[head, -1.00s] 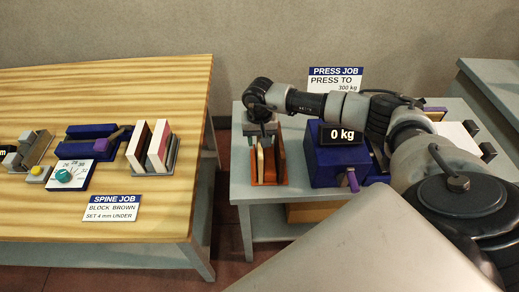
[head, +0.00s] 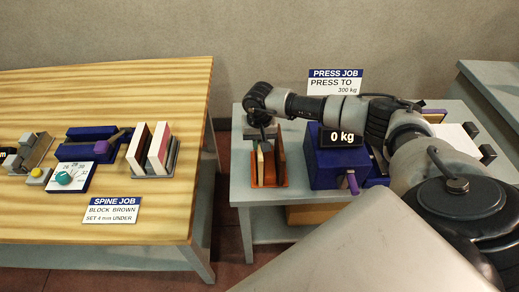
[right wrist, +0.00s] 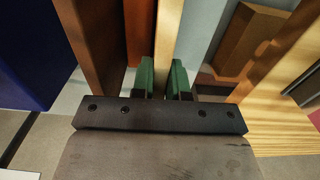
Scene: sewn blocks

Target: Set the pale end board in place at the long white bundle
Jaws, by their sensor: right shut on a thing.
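My right gripper (head: 263,139) points down over an orange-brown rack (head: 268,184) on the grey table. In the right wrist view, its green finger pads (right wrist: 163,80) are shut on the pale end board (right wrist: 169,40), one on each side. The pale board (head: 260,166) stands upright at the rack's left side in the head view, with brown boards (head: 280,158) beside it. A long white thing (head: 452,136), which looks like the bundle, lies at the right of the grey table, partly hidden behind my right arm. My left gripper is not in view.
A blue press (head: 337,168) with a 0 kg display stands right of the rack. A press job sign (head: 335,80) stands behind it. The wooden table (head: 150,220) at left holds blocks in a rack and a dial (head: 70,177). A gap separates the tables.

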